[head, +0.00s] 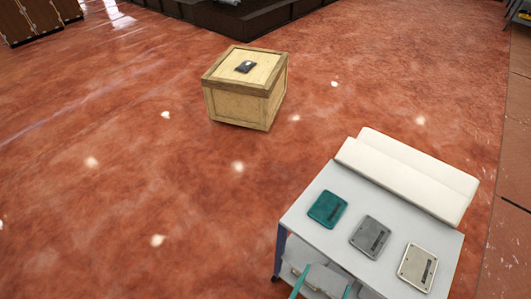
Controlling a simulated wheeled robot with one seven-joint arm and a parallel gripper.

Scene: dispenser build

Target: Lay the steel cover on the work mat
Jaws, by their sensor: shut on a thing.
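Three flat plates with dark slots lie apart in a row on top of a white-grey cart. They are a teal plate (327,209), a grey plate (370,237) and a pale cream or silver plate (417,267). The grey one looks most like a steel cover, but I cannot tell for sure. No work mat can be made out. My gripper is not seen in the head view, so what it holds is hidden.
The cart top (305,222) carries a long white padded block (405,178) at its back. Teal bars (301,282) show by its lower shelf. A wooden crate (244,88) with a small dark device (245,66) stands farther off. Red floor around them is clear.

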